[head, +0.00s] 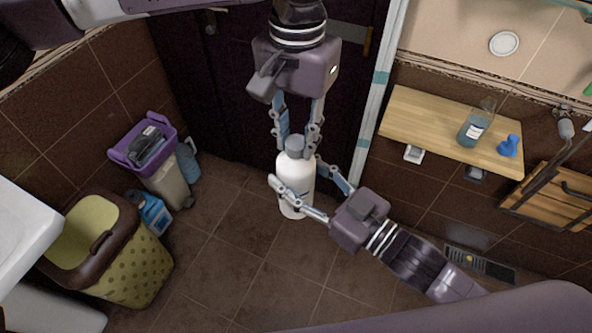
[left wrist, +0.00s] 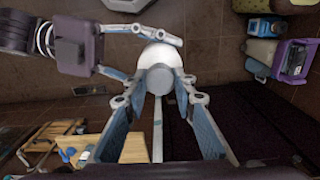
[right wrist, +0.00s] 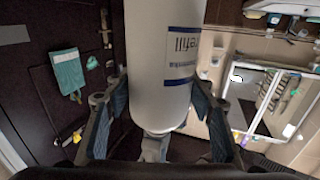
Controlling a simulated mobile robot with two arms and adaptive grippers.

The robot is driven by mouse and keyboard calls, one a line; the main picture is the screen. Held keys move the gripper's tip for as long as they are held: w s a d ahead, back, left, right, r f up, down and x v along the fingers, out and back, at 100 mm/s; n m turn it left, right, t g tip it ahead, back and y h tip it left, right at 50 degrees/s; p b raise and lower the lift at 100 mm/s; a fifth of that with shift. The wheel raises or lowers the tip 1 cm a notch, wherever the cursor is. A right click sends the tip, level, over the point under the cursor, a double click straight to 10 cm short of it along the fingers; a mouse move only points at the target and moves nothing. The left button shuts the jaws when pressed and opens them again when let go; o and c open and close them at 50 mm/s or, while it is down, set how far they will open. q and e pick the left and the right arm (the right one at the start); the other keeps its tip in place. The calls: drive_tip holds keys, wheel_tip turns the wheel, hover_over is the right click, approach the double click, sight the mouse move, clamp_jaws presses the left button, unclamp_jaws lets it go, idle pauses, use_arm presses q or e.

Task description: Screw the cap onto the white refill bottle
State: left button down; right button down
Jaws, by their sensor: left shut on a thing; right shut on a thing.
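My left gripper (head: 297,140) comes from above and is shut on the cap. In the left wrist view the cap (left wrist: 160,80) lies between its fingers, with the white bottle (left wrist: 160,55) beyond. My right gripper (head: 297,171) is shut around the bottle's body from the right. In the right wrist view the bottle (right wrist: 163,60) fills the middle, with its blue lettering upside down.
A wooden shelf (head: 415,118) with a clear bottle (head: 474,125) and a blue object (head: 508,146) is at the right. The floor in front is clear.

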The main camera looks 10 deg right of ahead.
use_arm(q)
drive_tip(key=m, duration=1.1)
drive_tip(key=c, duration=1.6)
unclamp_jaws()
drive_tip(key=shift+r, duration=2.25)
drive_tip(key=shift+c, duration=0.3)
